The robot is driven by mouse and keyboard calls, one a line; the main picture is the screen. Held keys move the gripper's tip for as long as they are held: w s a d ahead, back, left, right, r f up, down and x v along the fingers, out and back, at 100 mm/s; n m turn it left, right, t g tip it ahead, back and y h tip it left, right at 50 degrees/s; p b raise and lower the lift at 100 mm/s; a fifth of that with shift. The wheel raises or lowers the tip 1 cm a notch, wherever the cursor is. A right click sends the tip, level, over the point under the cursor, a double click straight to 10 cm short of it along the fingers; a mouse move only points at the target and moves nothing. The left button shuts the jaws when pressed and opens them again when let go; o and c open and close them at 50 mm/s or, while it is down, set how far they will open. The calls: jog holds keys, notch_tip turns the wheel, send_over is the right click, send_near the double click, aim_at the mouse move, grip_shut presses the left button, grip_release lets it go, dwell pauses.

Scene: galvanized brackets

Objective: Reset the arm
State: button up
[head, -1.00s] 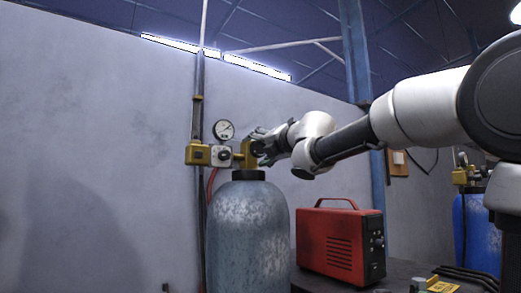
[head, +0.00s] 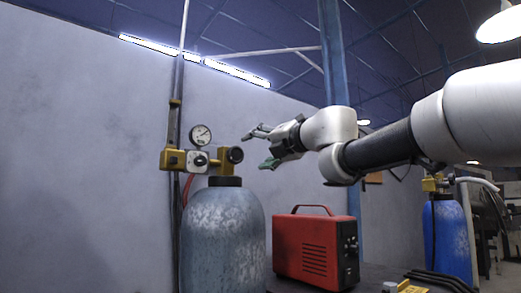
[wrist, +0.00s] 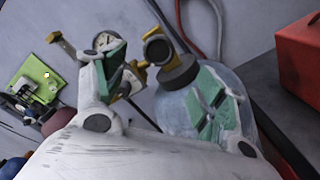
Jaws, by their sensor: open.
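My gripper (head: 262,147) is open and empty in the head view, up and to the right of the valve fitting on the grey gas cylinder (head: 222,240). The brass valve (head: 236,155) and the pressure gauge (head: 200,135) on the wall pipe stand left of the fingertips, apart from them. In the wrist view, my gripper (wrist: 165,100) shows two spread fingers with green pads. Beyond them, the grey cylinder (wrist: 172,104), its dark neck and the brass valve (wrist: 158,50) are seen with nothing between the pads held.
A red welding machine (head: 315,248) stands on a dark table below my arm. A blue cylinder (head: 447,240) with brass fittings is at the right. A blue post (head: 333,60) rises behind my wrist. The grey wall (head: 80,170) at left has free room before it.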

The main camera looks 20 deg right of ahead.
dwell(0.3)
jog(key=d+f+m+g+h, duration=0.1)
jog(key=d+f+m+h, duration=0.25)
jog(key=d+m, duration=0.35)
jog(key=d+f+m+h, duration=0.3)
jog(key=d+m+h, duration=0.2)
jog(key=d+m, duration=0.25)
jog(key=s+d+f+m+g+h, duration=0.1)
jog(key=s+d+f+m+g, duration=0.1)
jog(key=s+d+f+m, duration=0.3)
jog(key=d+f+m+g+h, duration=0.1)
jog(key=f+m+g, duration=0.2)
jog(key=f, duration=0.4)
jog(key=s+a+f+m+g+y, duration=0.2)
jog(key=s+a+f, duration=0.3)
jog(key=s+f, duration=0.4)
jog(key=s+a+f+m+g+y, duration=0.3)
jog(key=s+f, duration=0.5)
jog(key=f, duration=0.5)
jog(key=shift+s+a+f+m+g, duration=0.4)
jog(key=shift+a+m+g, duration=0.45)
jog(key=shift+m+g, duration=0.2)
